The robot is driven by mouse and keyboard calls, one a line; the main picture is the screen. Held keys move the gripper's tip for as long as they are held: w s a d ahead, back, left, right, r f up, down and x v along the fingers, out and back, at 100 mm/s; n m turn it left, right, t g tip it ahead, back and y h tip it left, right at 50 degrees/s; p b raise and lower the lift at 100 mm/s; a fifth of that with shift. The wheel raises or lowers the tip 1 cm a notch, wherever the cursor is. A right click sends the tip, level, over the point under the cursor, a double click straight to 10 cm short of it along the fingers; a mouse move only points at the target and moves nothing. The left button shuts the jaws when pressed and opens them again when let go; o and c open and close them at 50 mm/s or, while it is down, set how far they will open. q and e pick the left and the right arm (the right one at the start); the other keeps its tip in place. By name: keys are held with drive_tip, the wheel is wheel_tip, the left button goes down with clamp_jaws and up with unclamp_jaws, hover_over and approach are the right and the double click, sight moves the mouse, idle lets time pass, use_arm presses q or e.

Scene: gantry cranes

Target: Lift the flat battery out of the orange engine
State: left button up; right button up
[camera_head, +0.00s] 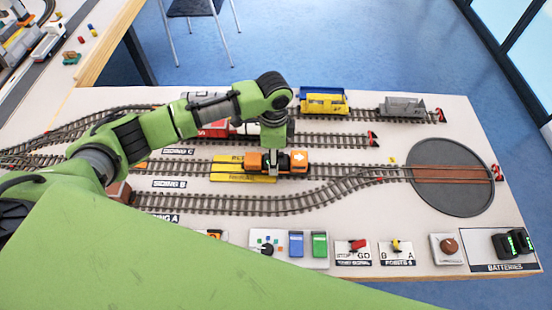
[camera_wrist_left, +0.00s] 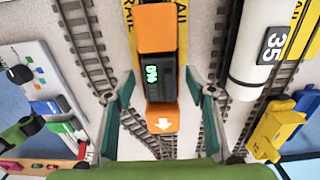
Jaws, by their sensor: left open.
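The orange engine (camera_head: 299,159) stands on a track between yellow strips in the middle of the layout. In the left wrist view its orange body (camera_wrist_left: 156,36) runs up the picture, with a white arrow on one end. The flat battery (camera_wrist_left: 160,82) is a dark block seated in the engine's middle, with a green display that seems to read 0%. My left gripper (camera_wrist_left: 160,88) is open, its two fingers on either side of the battery and apart from it. In the head view my left gripper (camera_head: 275,158) is over the engine and partly hides it. My right gripper is not in view.
Two dark batteries with green displays (camera_head: 514,243) stand on the batteries pad at front right. A round turntable (camera_head: 451,201) lies at right. A yellow and blue wagon (camera_head: 323,102) and a grey wagon (camera_head: 402,106) stand on the back track. Control panels line the front edge.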

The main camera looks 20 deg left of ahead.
use_arm(q)
drive_tip(key=shift+f, duration=0.1)
drive_tip(key=c, duration=1.3)
